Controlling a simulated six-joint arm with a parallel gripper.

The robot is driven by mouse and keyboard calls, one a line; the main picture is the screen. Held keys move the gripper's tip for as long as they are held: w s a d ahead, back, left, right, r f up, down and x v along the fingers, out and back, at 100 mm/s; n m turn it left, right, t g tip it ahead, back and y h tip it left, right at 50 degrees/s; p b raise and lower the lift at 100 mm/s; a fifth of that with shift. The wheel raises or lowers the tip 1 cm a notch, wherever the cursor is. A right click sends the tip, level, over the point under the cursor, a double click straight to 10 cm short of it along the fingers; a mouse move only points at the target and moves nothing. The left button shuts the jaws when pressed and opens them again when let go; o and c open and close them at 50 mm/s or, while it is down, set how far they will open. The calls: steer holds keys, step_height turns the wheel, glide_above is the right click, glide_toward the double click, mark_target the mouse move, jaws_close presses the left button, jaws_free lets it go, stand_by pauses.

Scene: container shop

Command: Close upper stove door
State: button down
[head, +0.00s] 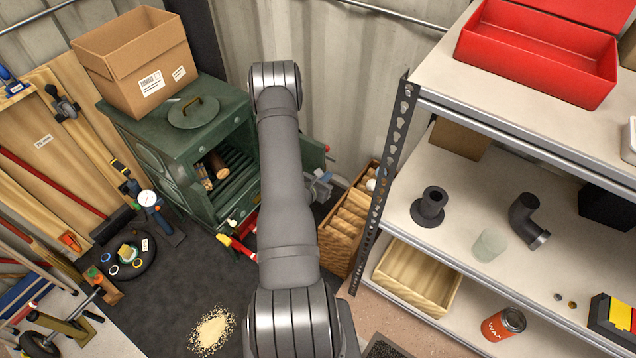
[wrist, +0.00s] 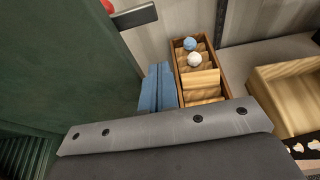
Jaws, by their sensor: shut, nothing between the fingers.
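The green stove (head: 150,155) stands at the back left, its upper opening uncovered with logs (head: 218,166) and a grate inside. Its upper door (head: 313,156) stands open, swung out to the right and partly hidden behind my arm. In the wrist view the green door (wrist: 70,60) fills the left side, with a dark bar (wrist: 135,16) and a red knob (wrist: 108,6) at its far edge. My gripper (wrist: 158,86) is shut and empty, its blue fingers just right of the door. Whether they touch it I cannot tell. In the head view my arm mostly hides the gripper.
A crate of wood (head: 346,228) with balls on top stands right of the stove, beyond my fingers in the wrist view. A metal shelf (head: 385,180) rises on the right. A cardboard box (head: 135,62) sits on the stove. Sawdust (head: 211,331) lies on the dark mat.

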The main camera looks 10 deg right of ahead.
steer(key=shift+w+d+r, duration=0.2)
steer(key=shift+r, duration=0.35)
steer(key=shift+w+d+r, duration=0.15)
steer(key=shift+r, duration=0.45)
steer(key=shift+w+d+r, duration=0.2)
steer(key=shift+r, duration=0.35)
step_height(320, 180, up, 4)
steer(key=shift+f+n+g+h, duration=0.15)
steer(key=shift+n+g+h, duration=0.15)
steer(key=shift+n, duration=0.2)
